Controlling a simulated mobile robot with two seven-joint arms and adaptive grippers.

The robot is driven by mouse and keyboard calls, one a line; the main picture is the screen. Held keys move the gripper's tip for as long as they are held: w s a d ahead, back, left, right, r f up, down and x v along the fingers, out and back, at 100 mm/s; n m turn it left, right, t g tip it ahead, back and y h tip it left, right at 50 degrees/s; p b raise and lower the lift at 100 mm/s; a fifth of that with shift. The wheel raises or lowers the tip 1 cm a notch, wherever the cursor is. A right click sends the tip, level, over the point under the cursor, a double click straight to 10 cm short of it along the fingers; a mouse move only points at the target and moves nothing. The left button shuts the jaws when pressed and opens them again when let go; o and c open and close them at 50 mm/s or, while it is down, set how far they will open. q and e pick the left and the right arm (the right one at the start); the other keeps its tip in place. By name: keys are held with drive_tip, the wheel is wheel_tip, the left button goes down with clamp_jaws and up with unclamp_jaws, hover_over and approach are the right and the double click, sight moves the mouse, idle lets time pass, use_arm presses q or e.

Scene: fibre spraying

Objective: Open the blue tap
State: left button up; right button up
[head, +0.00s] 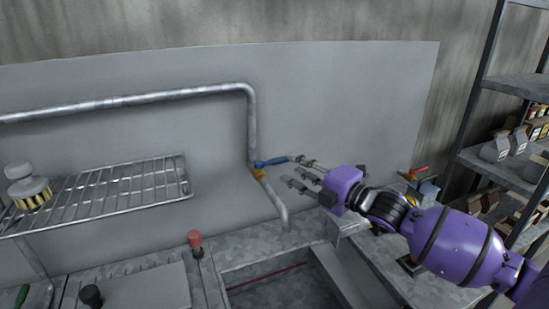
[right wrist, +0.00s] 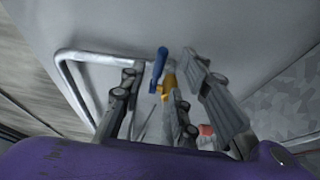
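The blue tap handle (head: 272,161) sits on a yellow valve body (head: 259,174) on the grey pipe (head: 252,120) at the wall. It lies roughly level and also shows in the right wrist view (right wrist: 159,66), with the yellow body (right wrist: 167,86) below it. My right gripper (head: 292,170) is open, its fingers spread just to the right of the handle. In the right wrist view the handle appears between the fingers (right wrist: 160,75); I cannot tell whether they touch it. My left gripper is not in view.
A wire rack (head: 120,187) with a brush (head: 30,192) is at the left. A metal sink (head: 275,288) lies below the pipe. Loaded shelves (head: 500,160) stand at the right.

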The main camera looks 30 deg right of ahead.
sight(284, 161)
drive_tip(key=x, duration=0.6)
drive_tip(key=shift+w+a, duration=0.1)
clamp_jaws()
